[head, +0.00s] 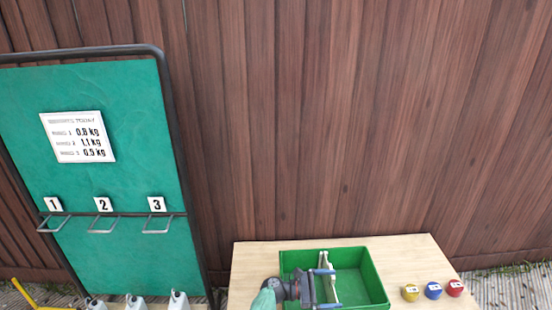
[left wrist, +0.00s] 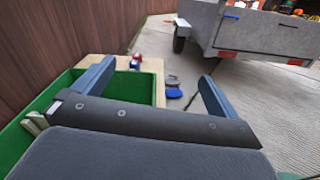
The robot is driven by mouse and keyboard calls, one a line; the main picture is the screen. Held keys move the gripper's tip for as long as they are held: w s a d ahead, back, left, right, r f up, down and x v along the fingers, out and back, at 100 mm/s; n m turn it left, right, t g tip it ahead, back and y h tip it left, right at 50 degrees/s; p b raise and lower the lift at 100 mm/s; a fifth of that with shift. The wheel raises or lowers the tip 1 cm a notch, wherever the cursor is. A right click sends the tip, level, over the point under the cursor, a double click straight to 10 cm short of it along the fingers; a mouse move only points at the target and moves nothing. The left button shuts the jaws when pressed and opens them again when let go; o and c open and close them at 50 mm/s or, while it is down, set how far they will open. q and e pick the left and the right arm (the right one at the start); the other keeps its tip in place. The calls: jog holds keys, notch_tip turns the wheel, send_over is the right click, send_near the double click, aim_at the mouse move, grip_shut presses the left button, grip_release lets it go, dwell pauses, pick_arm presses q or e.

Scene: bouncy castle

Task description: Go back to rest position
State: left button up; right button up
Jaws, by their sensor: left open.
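My left gripper (head: 326,289) is over the left part of a green tray (head: 377,280) on a wooden table (head: 400,248) in the head view. Its blue fingers are spread apart with nothing seen between them. In the left wrist view the open gripper (left wrist: 155,86) shows both fingers, with the green tray (left wrist: 22,140) below and to the left. A thin whitish piece (head: 325,262) stands in the tray right behind the gripper, partly hidden by it. I cannot tell whether they touch. My right gripper is in neither view.
Yellow (head: 410,293), blue (head: 433,291) and red (head: 455,288) round pieces sit on the table right of the tray. A green board (head: 120,185) with numbered hooks stands left, white jugs (head: 178,300) below it. A wooden fence (head: 300,120) closes the back. A grey trailer (left wrist: 260,35) stands beyond.

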pick_arm(q)
jog(key=s+a+r+m+t+y, duration=0.15)
jog(key=a+r+m+y, duration=0.7)
jog(key=m, duration=1.05)
jog(key=s+a+m+t+y+b, duration=0.1)
jog(key=s+a+y+b, duration=0.1)
jog(key=s+a, duration=0.4)
jog(key=s+a+m+t+y+b, duration=0.1)
jog(key=s+a+t+y, duration=0.15)
jog(key=a, duration=0.55)
jog(key=s+a+f+n+y+b, duration=0.25)
jog(key=s+a, duration=0.45)
jog(key=s, duration=0.4)
jog(key=s+a+f+g+b, duration=0.1)
jog(key=s+f, duration=0.4)
jog(key=s, duration=0.3)
jog(key=s+a+f+g+b, duration=0.1)
jog(key=s+f+g, duration=0.1)
jog(key=s+f, duration=0.4)
jog(key=s, duration=0.3)
jog(key=shift+a+f+m+b, duration=0.15)
jog(key=shift+a+m+b, duration=0.15)
jog(key=shift+m, duration=0.05)
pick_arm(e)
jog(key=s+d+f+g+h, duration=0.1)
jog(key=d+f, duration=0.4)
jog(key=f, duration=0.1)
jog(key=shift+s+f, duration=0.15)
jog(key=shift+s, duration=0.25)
